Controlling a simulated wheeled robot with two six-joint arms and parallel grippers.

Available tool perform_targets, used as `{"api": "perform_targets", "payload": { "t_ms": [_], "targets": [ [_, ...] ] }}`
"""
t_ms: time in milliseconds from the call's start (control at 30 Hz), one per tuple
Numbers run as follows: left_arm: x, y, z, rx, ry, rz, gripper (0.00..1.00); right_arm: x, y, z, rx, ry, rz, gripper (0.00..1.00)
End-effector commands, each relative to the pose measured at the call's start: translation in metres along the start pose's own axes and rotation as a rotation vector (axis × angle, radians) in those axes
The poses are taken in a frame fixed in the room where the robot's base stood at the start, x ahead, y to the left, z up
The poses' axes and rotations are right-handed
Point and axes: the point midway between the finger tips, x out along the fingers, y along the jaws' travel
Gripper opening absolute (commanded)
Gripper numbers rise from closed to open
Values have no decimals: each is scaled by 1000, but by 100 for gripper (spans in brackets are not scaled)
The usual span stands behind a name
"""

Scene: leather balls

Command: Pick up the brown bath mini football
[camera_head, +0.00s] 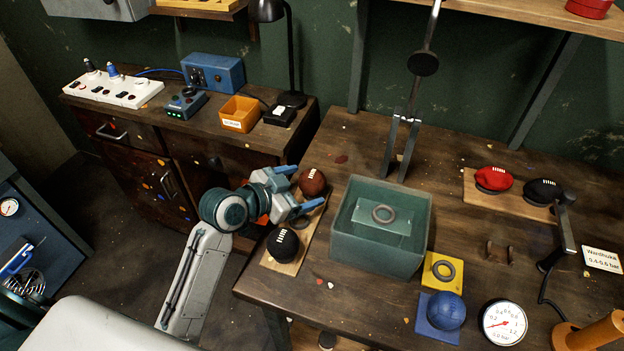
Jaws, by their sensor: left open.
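The brown mini football (312,182), with pale laces, rests at the far end of a wooden board (284,265) on the left side of the workbench. My left gripper (319,189) is open, its two blue-tipped fingers reaching toward the brown ball from the left. One finger is at the ball's upper left and the other in front of its lower side. I cannot tell whether they touch it. A black ball (283,244) with white laces sits at the near end of the same board. My right gripper is not in view.
A clear greenish tank (380,255) stands close right of the board. Red (494,179) and black (542,191) balls lie on another board at the right. A blue ball (446,311), a gauge (503,323) and a jointed stand (402,130) are also on the bench.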

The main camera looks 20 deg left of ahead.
Motion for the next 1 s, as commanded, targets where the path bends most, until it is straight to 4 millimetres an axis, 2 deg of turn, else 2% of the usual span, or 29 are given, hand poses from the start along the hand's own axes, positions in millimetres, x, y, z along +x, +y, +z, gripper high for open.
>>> {"api": "perform_targets", "payload": {
  "t_ms": [33,200,467,500,733,1000],
  "targets": [
    [7,-1,-5,-6,2,0,82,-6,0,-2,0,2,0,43],
    [28,-1,-3,-4,2,0,82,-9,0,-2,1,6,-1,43],
    [33,-1,-1,0,1,-1,82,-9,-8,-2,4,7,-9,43],
    [33,-1,-1,0,1,-1,80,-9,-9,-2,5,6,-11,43],
    [33,-1,-1,0,1,0,35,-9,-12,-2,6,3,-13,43],
    [32,-1,-3,0,2,-1,33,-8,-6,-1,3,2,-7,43]
  ]
}}
